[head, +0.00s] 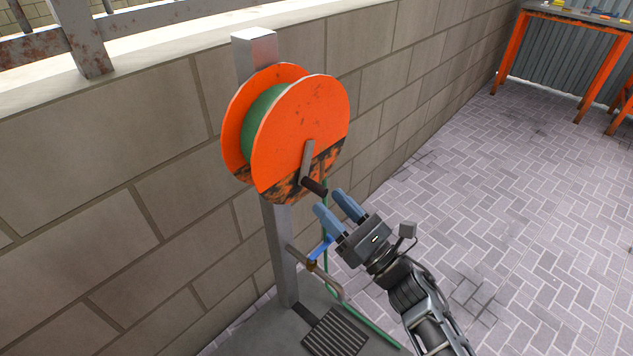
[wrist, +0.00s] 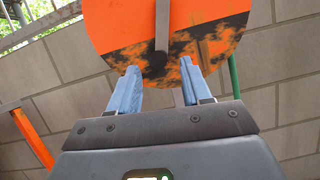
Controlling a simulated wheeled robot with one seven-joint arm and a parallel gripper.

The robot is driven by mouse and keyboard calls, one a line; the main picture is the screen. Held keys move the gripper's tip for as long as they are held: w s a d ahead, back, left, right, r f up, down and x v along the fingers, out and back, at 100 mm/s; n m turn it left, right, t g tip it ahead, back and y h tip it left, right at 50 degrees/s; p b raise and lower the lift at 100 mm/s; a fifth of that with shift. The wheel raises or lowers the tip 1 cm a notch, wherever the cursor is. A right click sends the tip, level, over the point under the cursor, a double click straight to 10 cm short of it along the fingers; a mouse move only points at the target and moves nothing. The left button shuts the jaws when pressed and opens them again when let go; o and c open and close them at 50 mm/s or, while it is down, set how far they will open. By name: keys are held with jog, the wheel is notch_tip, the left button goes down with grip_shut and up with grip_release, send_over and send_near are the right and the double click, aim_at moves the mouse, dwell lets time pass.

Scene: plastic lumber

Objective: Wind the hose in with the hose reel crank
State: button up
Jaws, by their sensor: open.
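The orange hose reel (head: 305,125) is mounted on a grey post beside the wall, with green hose (head: 262,120) wound between its discs. Its crank arm (head: 308,158) hangs down from the hub to a dark handle (head: 315,187). My gripper (head: 328,200) is open and empty, just below and to the right of the handle in the head view, apart from it. In the wrist view, the reel (wrist: 205,35) fills the top and the handle end (wrist: 155,60) shows between and beyond my blue fingertips (wrist: 160,72).
A tap with a blue lever (head: 320,249) stands on the post below the reel. Green hose (head: 375,331) runs down to the ground near a drain grate (head: 336,333). The block wall (head: 150,190) is close behind. Paving (head: 500,190) to the right is clear up to an orange-legged table (head: 505,55).

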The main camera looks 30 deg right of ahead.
aim_at(325, 198)
jog(key=x, duration=0.5)
jog(key=shift+r+p, duration=0.1)
jog(key=shift+p, duration=0.3)
jog(key=shift+c, duration=0.5)
grip_shut()
